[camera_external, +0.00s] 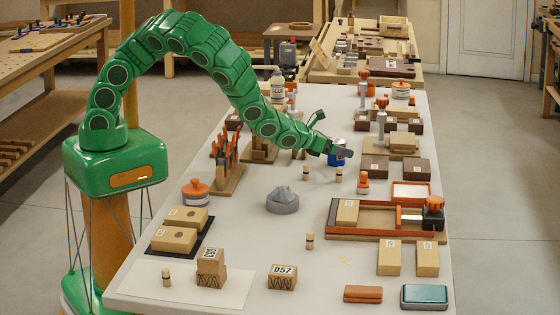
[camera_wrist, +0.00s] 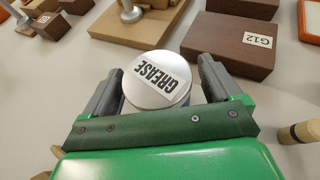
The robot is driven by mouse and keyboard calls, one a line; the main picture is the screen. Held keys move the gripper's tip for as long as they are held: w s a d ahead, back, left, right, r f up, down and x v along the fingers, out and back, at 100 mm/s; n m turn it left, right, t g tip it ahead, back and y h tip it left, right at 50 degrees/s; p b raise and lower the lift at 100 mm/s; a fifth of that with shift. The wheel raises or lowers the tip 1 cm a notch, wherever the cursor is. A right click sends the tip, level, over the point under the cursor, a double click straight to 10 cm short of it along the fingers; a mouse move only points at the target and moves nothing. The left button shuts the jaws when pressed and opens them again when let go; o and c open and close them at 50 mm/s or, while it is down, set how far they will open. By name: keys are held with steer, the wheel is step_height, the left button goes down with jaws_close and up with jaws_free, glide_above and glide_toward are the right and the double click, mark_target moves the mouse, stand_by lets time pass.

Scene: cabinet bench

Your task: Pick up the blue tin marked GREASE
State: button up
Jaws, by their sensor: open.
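The tin (camera_wrist: 157,80) shows in the wrist view as a round silver lid with a white label reading GREASE. It sits between the two grey fingers of my gripper (camera_wrist: 155,88), with a gap visible on each side, wider on the right. In the external view the blue tin (camera_external: 336,154) stands on the white bench, partly hidden by my gripper (camera_external: 342,152). My gripper is open around the tin. The tin's lower body is hidden in the wrist view.
A dark brown block marked G12 (camera_wrist: 228,45) lies just beyond the tin to the right. A small wooden peg (camera_wrist: 300,132) stands right of my gripper. A tan board (camera_wrist: 133,22) lies beyond the tin.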

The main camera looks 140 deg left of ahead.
steer(key=shift+w+a+f, duration=0.1)
steer(key=shift+a+f, duration=0.1)
steer(key=shift+a, duration=0.35)
steer(key=c, duration=1.2)
steer(key=shift+r, duration=0.1)
